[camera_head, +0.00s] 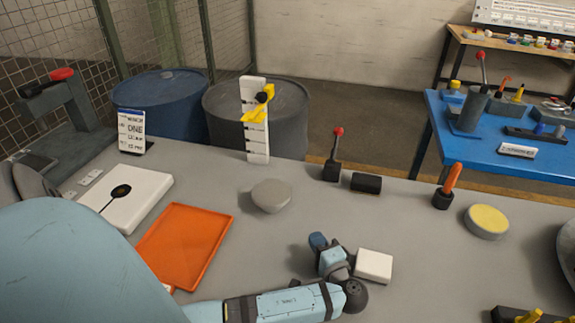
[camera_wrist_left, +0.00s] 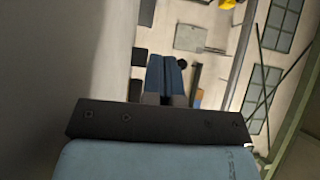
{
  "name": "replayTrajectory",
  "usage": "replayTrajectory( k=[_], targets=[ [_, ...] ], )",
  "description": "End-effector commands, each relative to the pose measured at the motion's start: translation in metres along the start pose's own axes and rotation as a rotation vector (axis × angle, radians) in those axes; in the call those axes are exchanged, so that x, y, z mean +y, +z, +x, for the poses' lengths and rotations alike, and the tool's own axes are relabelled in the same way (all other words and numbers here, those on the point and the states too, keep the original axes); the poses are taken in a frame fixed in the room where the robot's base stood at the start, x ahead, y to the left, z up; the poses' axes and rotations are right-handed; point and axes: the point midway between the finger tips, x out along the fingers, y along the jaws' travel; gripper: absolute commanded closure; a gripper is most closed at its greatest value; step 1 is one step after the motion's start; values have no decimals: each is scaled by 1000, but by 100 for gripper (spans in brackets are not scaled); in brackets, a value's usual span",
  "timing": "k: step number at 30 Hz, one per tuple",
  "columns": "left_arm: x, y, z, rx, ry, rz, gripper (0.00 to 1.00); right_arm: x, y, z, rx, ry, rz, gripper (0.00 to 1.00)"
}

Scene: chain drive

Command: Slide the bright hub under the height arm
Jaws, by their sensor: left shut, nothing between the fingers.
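A light grey round disc (camera_head: 271,195), which looks like the bright hub, lies flat on the grey table. The height gauge (camera_head: 256,140) is a white graduated post behind it, with a yellow arm (camera_head: 259,104) and a black knob partway up. The disc is in front of the post and apart from it, not beneath the arm. My left gripper (camera_head: 319,242) is shut and empty, right of and nearer than the disc, beside a white block (camera_head: 374,265). Its blue fingers (camera_wrist_left: 166,75) are together in the left wrist view. My right gripper is not in view.
An orange tray (camera_head: 185,246) and a white plate (camera_head: 126,198) lie at left. The table between disc and post is clear.

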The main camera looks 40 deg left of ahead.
Motion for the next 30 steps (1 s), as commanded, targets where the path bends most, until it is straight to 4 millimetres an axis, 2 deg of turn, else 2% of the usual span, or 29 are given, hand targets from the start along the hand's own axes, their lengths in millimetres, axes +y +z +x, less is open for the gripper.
replayTrajectory(
  k=[4,7,18,24,30],
  targets=[
    [0,-1,11,-3,-15,-1,100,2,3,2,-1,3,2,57],
    [0,-1,27,-3,-15,-1,100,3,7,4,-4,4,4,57],
    [0,0,104,-2,-12,-1,100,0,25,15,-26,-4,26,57],
    [-2,21,122,-1,-10,1,100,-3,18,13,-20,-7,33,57],
    [-1,28,128,-1,-7,0,100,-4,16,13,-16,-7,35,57]
  ],
)
